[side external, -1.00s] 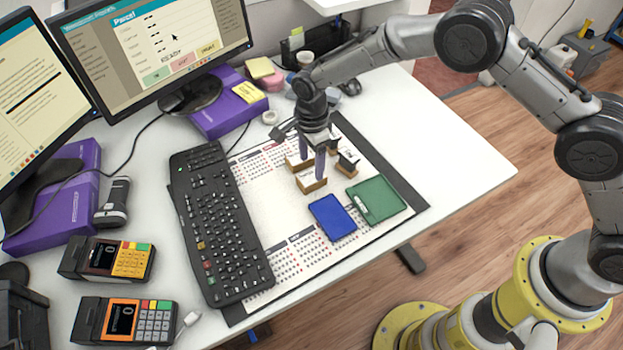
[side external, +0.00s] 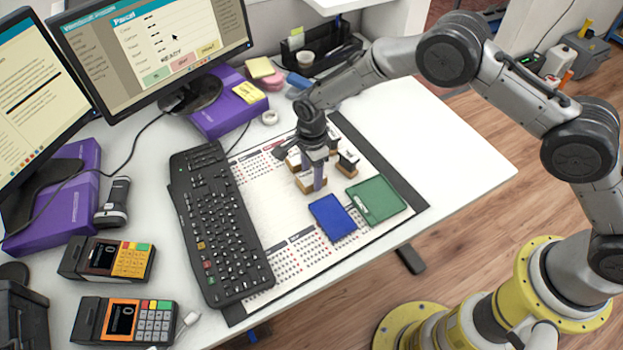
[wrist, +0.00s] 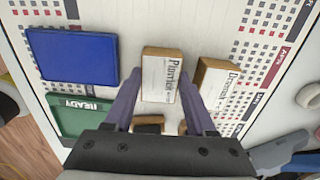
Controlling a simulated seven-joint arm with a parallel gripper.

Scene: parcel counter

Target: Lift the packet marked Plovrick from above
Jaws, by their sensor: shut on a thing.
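The packet marked Plovrick (wrist: 161,78) is a small tan block with a white label, between my fingers in the wrist view; its lettering is small and partly blurred. In the side view this packet (side external: 309,184) is the one closest to the blue tray. My gripper (wrist: 158,82) points down from above and is shut on it, one finger on each side. The gripper also shows in the side view (side external: 316,172), where its fingers partly hide the packets. I cannot tell whether the packet is clear of the mat.
Another labelled packet (wrist: 218,83) stands close on the right in the wrist view. A further packet (side external: 347,162) stands behind. A blue tray (side external: 332,217) and a green tray (side external: 392,191) marked READY lie nearby. A keyboard (side external: 217,225) borders the mat on the left.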

